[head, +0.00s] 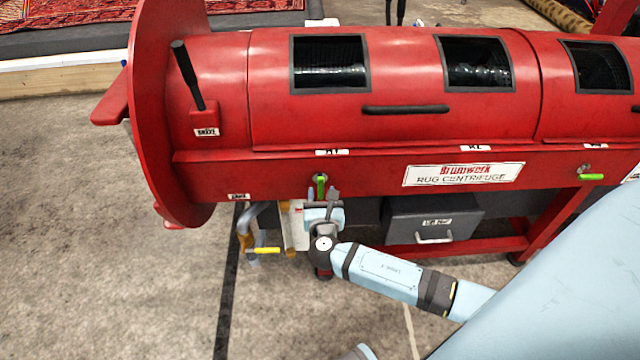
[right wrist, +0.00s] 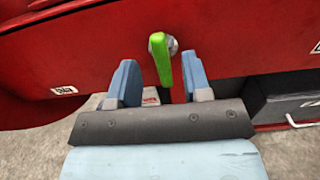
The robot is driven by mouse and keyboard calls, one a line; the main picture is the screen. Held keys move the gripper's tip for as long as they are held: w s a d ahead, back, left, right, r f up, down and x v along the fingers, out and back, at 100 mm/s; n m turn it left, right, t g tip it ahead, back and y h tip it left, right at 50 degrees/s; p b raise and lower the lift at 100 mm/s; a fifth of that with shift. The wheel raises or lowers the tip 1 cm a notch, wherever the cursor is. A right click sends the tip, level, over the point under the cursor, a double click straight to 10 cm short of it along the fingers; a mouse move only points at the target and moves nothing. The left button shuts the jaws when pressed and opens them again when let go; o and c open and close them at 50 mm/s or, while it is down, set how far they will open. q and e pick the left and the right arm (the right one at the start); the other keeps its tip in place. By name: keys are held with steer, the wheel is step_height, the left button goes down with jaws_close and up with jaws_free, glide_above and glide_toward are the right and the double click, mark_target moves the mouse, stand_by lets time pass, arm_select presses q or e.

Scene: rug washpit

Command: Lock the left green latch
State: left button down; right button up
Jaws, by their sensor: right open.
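The left green latch (head: 320,186) sits on the lower front of the red rug centrifuge (head: 360,172), its handle pointing down. It also shows in the right wrist view (right wrist: 161,60), with its round metal pivot at the top of the handle. My right gripper (head: 322,202) is just below and in front of it. In the right wrist view the two blue fingers are apart, one on each side of the lower handle, with visible gaps. Whether the handle is fully between them in depth is unclear. My left gripper is not in view.
A second green latch (head: 590,177) at the right has its handle lying sideways. A dark brake lever (head: 188,75) stands at the left. A grey drawer box (head: 432,218) and a yellow-handled pipe (head: 265,250) are under the drum. The concrete floor at left is clear.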

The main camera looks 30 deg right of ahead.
mark_target(321, 184)
steer(key=shift+b+x, duration=0.3)
steer(key=shift+x, duration=2.1)
jaws_close()
